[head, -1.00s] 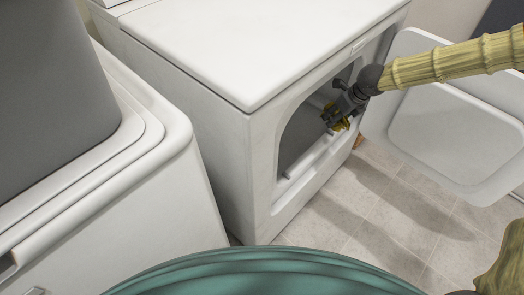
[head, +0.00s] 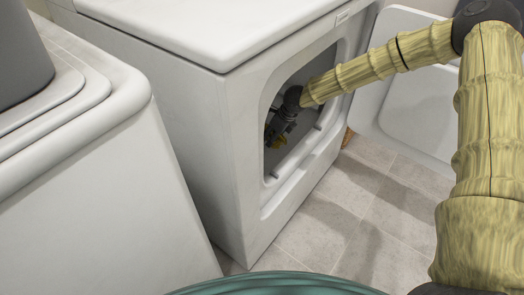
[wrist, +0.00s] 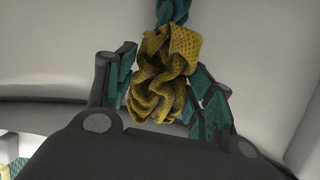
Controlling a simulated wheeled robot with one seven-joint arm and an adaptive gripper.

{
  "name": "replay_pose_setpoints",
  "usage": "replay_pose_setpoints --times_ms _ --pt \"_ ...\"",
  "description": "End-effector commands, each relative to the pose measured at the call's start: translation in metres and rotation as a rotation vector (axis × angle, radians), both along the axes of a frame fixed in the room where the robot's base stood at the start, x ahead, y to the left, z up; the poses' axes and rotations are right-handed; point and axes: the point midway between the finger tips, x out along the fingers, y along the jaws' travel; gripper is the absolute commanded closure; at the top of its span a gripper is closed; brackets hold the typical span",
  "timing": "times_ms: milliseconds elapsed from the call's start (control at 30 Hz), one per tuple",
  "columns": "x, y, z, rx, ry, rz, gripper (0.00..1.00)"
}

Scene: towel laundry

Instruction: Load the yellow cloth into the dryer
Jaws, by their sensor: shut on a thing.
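The yellow cloth (wrist: 162,85) is bunched between the fingers of my gripper (wrist: 165,95) in the wrist view. In the head view a small part of the cloth (head: 282,141) shows below my gripper (head: 277,130), which is inside the dryer opening. The dryer (head: 240,140) is white, and its door (head: 405,100) stands open to the right. In the wrist view a teal cloth-like thing (wrist: 172,12) shows just beyond the yellow cloth; whether they touch is hard to tell. Pale dryer walls surround the gripper there.
A white machine (head: 90,190) with a grey bin-like thing (head: 20,50) on it stands at the left. A teal rounded rim (head: 275,285) is at the bottom edge. Tiled floor (head: 360,210) is clear between the dryer and my arm.

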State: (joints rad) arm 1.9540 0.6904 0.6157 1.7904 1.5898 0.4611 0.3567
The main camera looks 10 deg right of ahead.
Motion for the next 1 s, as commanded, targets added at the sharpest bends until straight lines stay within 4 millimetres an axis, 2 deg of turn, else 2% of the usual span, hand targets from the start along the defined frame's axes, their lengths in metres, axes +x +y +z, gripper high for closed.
replay_pose_setpoints --times_ms 33,133,367,633,733,1000 --pt "-0.001 0.000 -0.012 -0.001 0.002 0.000 0.71" --pt "-0.001 0.000 -0.028 -0.002 0.002 0.002 0.71" --pt "-0.001 0.000 -0.044 -0.001 0.001 0.000 0.71" --pt "-0.001 0.000 -0.082 -0.002 0.001 0.001 0.71" --pt "-0.001 0.000 -0.087 -0.001 0.001 0.001 0.71" --pt "-0.001 0.000 -0.087 -0.001 0.001 0.001 0.71"
